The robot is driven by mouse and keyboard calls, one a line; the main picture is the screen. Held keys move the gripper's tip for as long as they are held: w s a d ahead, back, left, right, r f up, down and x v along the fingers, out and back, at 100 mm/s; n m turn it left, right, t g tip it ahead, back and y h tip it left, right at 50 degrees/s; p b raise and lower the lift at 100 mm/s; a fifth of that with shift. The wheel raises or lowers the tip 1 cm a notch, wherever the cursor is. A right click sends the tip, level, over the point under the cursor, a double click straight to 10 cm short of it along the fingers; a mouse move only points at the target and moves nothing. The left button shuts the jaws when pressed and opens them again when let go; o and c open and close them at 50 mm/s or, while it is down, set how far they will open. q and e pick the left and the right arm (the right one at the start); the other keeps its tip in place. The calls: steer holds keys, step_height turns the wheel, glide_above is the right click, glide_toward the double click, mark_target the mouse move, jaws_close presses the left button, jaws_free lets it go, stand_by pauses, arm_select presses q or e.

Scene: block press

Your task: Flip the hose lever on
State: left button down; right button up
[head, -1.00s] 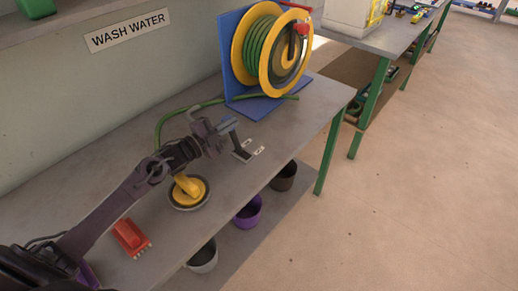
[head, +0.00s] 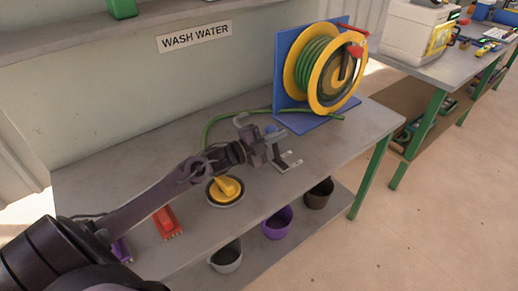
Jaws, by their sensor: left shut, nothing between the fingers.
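The hose reel (head: 292,75) stands at the back right of the bench, yellow-rimmed with green hose wound on it and a blue back and foot. A red part (head: 358,51) shows on the front of the reel and a red bar (head: 352,29) at its top right; I cannot tell for sure which is the lever. My left gripper (head: 291,163) is over the bench in front and to the left of the reel, apart from it. It is shut and empty, fingers toward the lower right. My right gripper is out of view.
Green hose (head: 212,128) runs along the bench behind my left gripper. A yellow-handled round tool (head: 227,188) and a red brush (head: 166,222) lie on the bench (head: 340,150). Grey, purple and dark pots stand on the shelf below. A "WASH WATER" sign (head: 195,37) hangs behind.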

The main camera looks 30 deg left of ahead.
arm_select(q)
steer(key=a+v, duration=0.1)
steer(key=v, duration=0.7)
steer(key=shift+w+f+b, duration=0.25)
steer(key=shift+w+b, duration=0.05)
steer(key=shift+b, duration=0.1)
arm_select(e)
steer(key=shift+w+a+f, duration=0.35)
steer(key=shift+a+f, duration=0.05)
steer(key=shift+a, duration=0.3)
arm_select(q)
steer(key=shift+d, duration=0.1)
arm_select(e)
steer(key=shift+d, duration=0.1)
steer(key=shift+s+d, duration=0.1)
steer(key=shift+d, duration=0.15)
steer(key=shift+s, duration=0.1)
